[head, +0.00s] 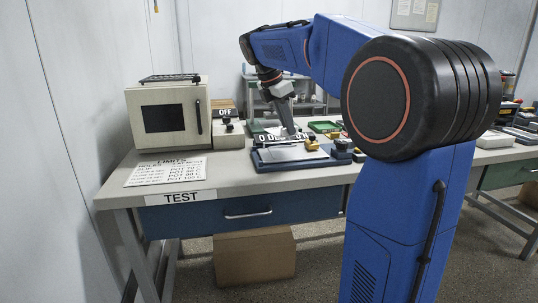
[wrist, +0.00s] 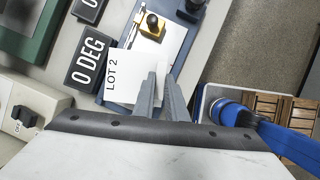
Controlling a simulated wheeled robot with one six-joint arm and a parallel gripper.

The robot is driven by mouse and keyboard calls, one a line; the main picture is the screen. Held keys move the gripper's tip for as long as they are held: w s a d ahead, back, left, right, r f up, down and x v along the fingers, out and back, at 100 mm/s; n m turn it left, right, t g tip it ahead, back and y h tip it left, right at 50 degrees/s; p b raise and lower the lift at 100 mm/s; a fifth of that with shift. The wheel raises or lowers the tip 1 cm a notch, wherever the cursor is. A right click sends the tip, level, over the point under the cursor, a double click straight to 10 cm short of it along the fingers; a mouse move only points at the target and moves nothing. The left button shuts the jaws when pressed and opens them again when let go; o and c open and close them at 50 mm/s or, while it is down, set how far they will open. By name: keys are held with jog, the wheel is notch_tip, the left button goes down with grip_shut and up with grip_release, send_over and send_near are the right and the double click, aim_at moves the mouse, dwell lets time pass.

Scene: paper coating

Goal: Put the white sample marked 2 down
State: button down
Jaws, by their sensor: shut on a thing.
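The white sample marked LOT 2 (wrist: 120,72) is between the fingers of my gripper (wrist: 160,78) in the wrist view. My gripper is shut on it, and the fingers cover part of the sample. Sample and gripper are over a blue-edged board with a pale surface. In the head view, my gripper (head: 290,132) points down at this board (head: 272,163) on the table. I cannot tell whether the sample touches the board.
A brass-coloured clamp with a black knob (wrist: 151,27) stands at the board's far end. Black 0 DEG signs (wrist: 90,62) stand beside it. A cream oven (head: 168,116) and a limits sheet (head: 165,172) are at the left of the table (head: 225,178).

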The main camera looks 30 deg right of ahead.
jog(key=shift+d+r+m, duration=0.35)
jog(key=shift+m, duration=0.05)
jog(key=shift+a+r+m+g, duration=0.15)
jog(key=shift+r+m+g, duration=0.55)
jog(key=shift+m, duration=0.4)
jog(key=shift+s+f, duration=0.1)
jog(key=shift+f, duration=4.65)
jog(key=shift+f, duration=0.15)
jog(key=c, duration=1.8)
grip_release()
jog(key=v, duration=1.2)
jog(key=shift+r, duration=0.2)
